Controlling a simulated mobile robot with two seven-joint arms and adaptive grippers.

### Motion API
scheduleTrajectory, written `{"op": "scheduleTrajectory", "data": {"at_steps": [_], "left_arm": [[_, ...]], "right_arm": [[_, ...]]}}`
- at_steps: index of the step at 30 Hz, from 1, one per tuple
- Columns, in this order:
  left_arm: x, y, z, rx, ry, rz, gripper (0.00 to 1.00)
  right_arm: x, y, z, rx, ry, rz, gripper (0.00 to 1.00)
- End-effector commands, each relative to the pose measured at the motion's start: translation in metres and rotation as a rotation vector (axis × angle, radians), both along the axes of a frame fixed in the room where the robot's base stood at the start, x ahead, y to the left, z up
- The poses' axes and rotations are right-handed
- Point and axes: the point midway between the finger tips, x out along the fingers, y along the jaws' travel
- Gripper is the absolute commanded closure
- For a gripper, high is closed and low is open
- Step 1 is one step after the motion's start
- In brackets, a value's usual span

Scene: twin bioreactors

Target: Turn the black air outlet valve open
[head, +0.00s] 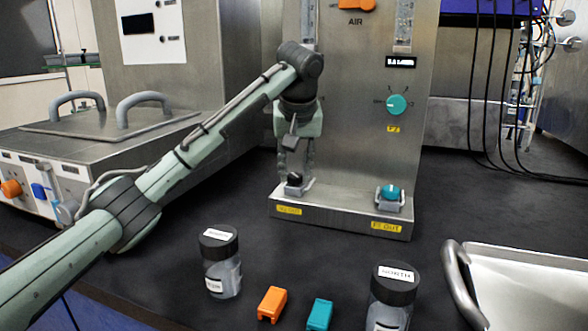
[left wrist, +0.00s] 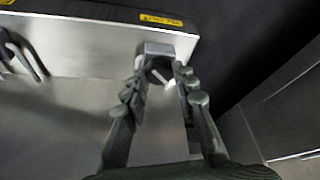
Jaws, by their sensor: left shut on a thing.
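The black air outlet valve (head: 294,180) sits in a grey mount on the left of the steel panel's base ledge. My left gripper (head: 293,170) reaches down onto it and hides much of it. In the left wrist view, the fingers of my left gripper (left wrist: 160,74) are closed in on both sides of the dark knob (left wrist: 159,70) in front of its grey mount (left wrist: 168,48). The knob's exact angle is hard to tell. My right gripper is not in view.
A teal outlet valve (head: 390,193) sits on the right of the same ledge (head: 340,209). Two black-capped jars (head: 220,265) (head: 392,300), an orange block (head: 271,304) and a teal block (head: 319,314) stand in front. A metal tray (head: 530,285) lies at right.

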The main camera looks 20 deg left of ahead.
Motion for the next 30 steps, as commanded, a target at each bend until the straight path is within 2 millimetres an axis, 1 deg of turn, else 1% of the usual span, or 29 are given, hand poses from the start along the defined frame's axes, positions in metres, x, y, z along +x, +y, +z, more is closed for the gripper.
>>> {"op": "scheduleTrajectory", "data": {"at_steps": [9,18,24,30], "left_arm": [[0.0015,-0.0019,0.0019,0.004,-0.002,0.301,1.0],[0.0031,-0.0033,0.0015,0.002,-0.001,0.555,1.0],[0.0039,-0.0041,0.0012,0.001,-0.002,0.676,1.0],[0.0044,-0.0042,0.0006,0.001,-0.001,0.748,1.0]], "right_arm": [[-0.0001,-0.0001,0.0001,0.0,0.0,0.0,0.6],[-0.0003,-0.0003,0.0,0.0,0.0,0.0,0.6],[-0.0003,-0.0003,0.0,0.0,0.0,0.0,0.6],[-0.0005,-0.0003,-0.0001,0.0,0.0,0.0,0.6]]}}
